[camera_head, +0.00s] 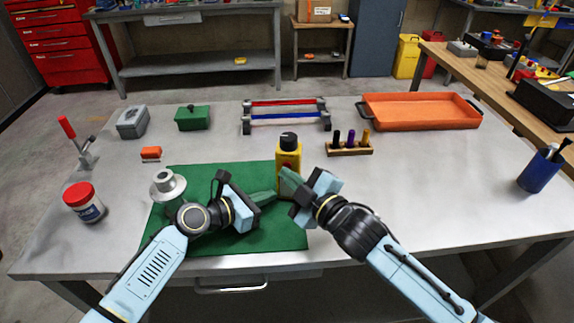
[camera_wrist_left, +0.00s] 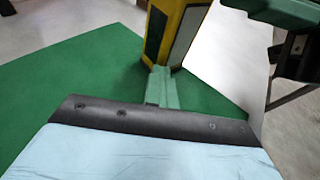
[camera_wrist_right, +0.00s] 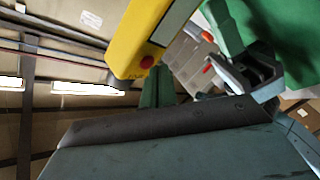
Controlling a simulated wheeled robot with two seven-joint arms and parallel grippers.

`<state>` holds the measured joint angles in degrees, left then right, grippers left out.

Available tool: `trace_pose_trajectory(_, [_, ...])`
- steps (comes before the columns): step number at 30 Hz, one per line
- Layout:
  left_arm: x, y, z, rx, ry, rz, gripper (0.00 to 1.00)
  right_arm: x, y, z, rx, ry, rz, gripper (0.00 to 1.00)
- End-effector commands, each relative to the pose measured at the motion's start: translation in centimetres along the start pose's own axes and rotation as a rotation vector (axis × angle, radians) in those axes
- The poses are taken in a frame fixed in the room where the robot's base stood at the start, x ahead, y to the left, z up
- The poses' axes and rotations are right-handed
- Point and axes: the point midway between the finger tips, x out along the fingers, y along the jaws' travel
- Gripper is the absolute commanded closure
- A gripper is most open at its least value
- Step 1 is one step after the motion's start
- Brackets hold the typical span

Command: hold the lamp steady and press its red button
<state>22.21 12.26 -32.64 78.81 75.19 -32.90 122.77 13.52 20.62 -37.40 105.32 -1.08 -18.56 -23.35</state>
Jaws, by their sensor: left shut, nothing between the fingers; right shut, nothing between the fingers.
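The yellow lamp (camera_head: 289,158) with a black top stands upright at the right back edge of the green mat. It also shows in the left wrist view (camera_wrist_left: 182,32) and the right wrist view (camera_wrist_right: 140,40).
A metal flanged part (camera_head: 168,186) stands on the green mat (camera_head: 290,236), near my left arm. A red-lidded jar (camera_head: 84,203) is at left. A rack of pens (camera_head: 349,148) stands right of the lamp; an orange tray (camera_head: 420,112) lies behind.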

Motion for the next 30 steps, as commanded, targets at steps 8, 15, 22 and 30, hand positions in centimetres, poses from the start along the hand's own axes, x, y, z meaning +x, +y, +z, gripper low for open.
trace_pose_trajectory(8, [0.0, 0.0, 0.0, 0.0, 0.0, 0.0, 1.0, 0.11, 0.08, 0.11, -0.001, 0.0, 0.0, 1.0])
trace_pose_trajectory(15, [0.0, 0.0, 0.0, 0.0, 0.0, 0.0, 1.0, 0.32, 0.24, 0.25, -0.001, 0.0, 0.0, 1.0])
trace_pose_trajectory(22, [0.0, 0.0, 0.0, 0.0, 0.0, 0.0, 1.0, 0.51, 0.4, 0.38, -0.001, 0.0, 0.001, 1.0])
trace_pose_trajectory(30, [0.0, 0.0, 0.0, 0.0, 0.0, 0.0, 1.0, 0.72, 0.53, 0.57, -0.001, -0.001, 0.0, 1.0])
